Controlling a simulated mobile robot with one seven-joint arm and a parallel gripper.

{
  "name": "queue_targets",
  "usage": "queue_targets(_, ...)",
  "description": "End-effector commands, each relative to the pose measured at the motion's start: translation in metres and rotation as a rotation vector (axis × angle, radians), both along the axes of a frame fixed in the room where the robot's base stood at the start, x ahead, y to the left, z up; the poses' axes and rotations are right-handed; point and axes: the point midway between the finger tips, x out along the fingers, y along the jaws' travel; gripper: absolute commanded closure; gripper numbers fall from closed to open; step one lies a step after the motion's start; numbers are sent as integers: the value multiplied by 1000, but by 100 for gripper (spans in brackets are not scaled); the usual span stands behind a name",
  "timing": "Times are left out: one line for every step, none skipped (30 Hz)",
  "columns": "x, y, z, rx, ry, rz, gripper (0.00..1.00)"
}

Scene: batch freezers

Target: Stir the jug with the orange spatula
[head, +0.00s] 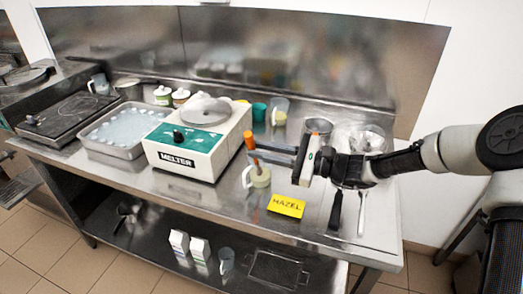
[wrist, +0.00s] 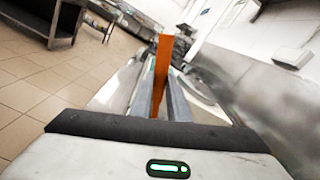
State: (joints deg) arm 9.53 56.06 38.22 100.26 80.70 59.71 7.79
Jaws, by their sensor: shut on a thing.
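The orange spatula (head: 250,142) stands nearly upright and slightly tilted, with my gripper (head: 256,153) shut on its handle. Its lower end goes down into a small clear jug (head: 259,180) with pale yellow-green content. The jug stands on the steel counter, with its handle to the left. The spatula's tip is hidden in the jug. In the wrist view the orange spatula (wrist: 161,70) shows between my two grey fingers (wrist: 165,105); the jug is not visible there.
A yellow HAZEL card (head: 286,205) lies right of the jug. The white melter (head: 200,142) stands to the left. Another jug (head: 280,112), a teal cup (head: 259,112) and a steel pot (head: 318,129) stand behind. A black-handled utensil (head: 335,211) lies to the right.

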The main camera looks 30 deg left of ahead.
Motion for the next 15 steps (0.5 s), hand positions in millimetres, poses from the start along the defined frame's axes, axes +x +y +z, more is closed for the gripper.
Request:
queue_targets(-1, 0, 3, 0, 0, 0, 100)
queue_targets(-1, 0, 5, 0, 0, 0, 100)
queue_targets(-2, 0, 8, 0, 0, 0, 100)
queue_targets(-3, 0, 11, 0, -1, 0, 100)
queue_targets(-4, 0, 14, 0, -1, 0, 100)
queue_targets(-5, 0, 17, 0, -1, 0, 100)
queue_targets(-7, -1, 19, 0, -1, 0, 100)
queue_targets(-8, -1, 21, 0, -1, 0, 100)
queue_targets(-9, -1, 24, 0, -1, 0, 100)
queue_targets(-10, -1, 27, 0, -1, 0, 100)
queue_targets(-10, -1, 29, 0, -1, 0, 100)
queue_targets(-12, -1, 32, 0, -1, 0, 100)
queue_targets(-13, -1, 34, 0, -1, -1, 100)
queue_targets(-13, -1, 36, 0, -1, -1, 100)
queue_targets(-15, -2, 39, 0, 0, -1, 100)
